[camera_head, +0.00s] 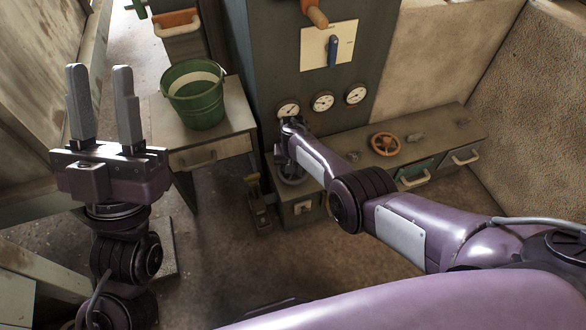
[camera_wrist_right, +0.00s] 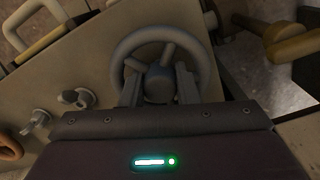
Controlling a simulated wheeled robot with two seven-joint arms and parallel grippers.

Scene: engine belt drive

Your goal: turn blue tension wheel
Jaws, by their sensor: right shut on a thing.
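The tension wheel (camera_wrist_right: 165,33) looks dull blue-grey in the right wrist view, with a round rim, spokes and a thick hub. In the head view, the wheel (camera_head: 287,179) shows partly at the left end of the low bench, mostly hidden by my right forearm. My right gripper (camera_wrist_right: 159,78) is shut on the wheel, its two fingers inside the rim on either side of the hub area. Exact finger contact is hard to see. My left gripper (camera_head: 98,71) is open and empty, pointing up at the left, far from the wheel.
The low bench (camera_head: 448,128) carries an orange wheel (camera_head: 385,144) and small knobs. Gauges (camera_head: 322,101) and a blue lever (camera_head: 332,50) are on the cabinet behind. A green bucket (camera_head: 195,98) stands on a small table (camera_head: 236,105). A pedal (camera_head: 259,200) stands left of the bench.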

